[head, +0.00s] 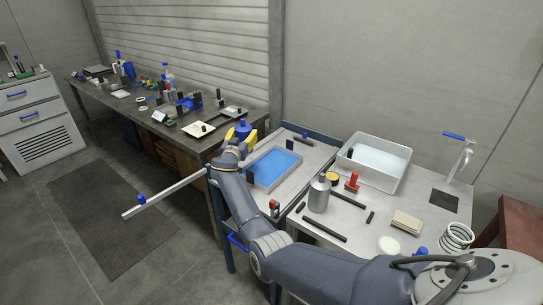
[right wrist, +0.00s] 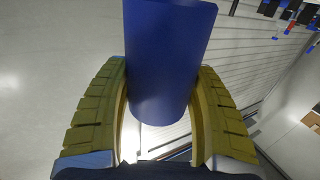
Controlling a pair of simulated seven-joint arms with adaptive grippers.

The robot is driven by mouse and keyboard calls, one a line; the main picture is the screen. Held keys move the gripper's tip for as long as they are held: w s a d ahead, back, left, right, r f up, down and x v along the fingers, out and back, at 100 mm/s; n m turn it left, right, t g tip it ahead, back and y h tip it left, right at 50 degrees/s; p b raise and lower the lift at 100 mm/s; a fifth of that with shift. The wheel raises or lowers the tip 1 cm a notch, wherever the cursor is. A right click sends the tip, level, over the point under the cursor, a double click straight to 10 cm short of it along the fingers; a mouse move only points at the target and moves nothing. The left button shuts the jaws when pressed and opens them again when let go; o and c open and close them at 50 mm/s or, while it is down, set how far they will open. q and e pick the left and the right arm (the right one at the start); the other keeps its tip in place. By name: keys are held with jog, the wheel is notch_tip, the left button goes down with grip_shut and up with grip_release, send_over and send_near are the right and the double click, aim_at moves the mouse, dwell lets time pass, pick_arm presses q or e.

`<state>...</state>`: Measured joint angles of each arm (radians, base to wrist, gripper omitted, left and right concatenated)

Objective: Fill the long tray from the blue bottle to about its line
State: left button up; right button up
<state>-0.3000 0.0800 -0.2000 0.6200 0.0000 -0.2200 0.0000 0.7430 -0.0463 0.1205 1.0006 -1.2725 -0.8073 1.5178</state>
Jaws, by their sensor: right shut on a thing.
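My right gripper (head: 240,137) has yellow fingers and is shut on the blue bottle (head: 243,127), at the left end of the long tray. In the right wrist view, the blue bottle (right wrist: 170,60) stands between both fingers of the right gripper (right wrist: 163,110) and looks tilted; its mouth is not clear. The long tray (head: 286,177) is a shallow grey tray on the bench, with a flat blue surface inside that looks like liquid. I cannot make out its line or any stream from the bottle. My left gripper is not in view.
A white tub (head: 377,178) with pale liquid stands behind right of the tray. A grey metal canister (head: 319,196), a red-handled item (head: 352,182) and dark bars lie near my forearm. A long dark bench (head: 190,115) with clutter runs along the wall.

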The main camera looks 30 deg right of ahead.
jog(key=shift+h, duration=0.3)
jog(key=f, duration=0.5)
jog(key=shift+s+d+f, duration=0.1)
jog(key=shift+s+f, duration=0.1)
jog(key=shift+s+r, duration=0.1)
jog(key=shift+d+r+m+g, duration=0.1)
jog(key=shift+m+g, duration=0.2)
jog(key=shift+m, duration=0.2)
jog(key=shift+s+d+r+m, duration=0.1)
jog(key=shift+d+m, duration=0.05)
jog(key=shift+m, duration=0.25)
jog(key=shift+s+d+r+m+g+y, duration=0.15)
jog(key=shift+d+m+g+y, duration=0.15)
jog(key=shift+m+y, duration=0.55)
jog(key=shift+s+d+m+y, duration=0.2)
jog(key=shift+d+m, duration=0.1)
jog(key=shift+m, duration=0.55)
jog(key=shift+s+d+m+y, duration=0.15)
jog(key=shift+d+m, duration=0.15)
jog(key=shift+m, duration=0.5)
jog(key=shift+w+f+m+y, duration=0.1)
jog(key=shift+f+m+y, duration=0.25)
jog(key=shift+m, duration=0.35)
jog(key=shift+a+f+m, duration=0.2)
jog(key=shift+m, duration=0.2)
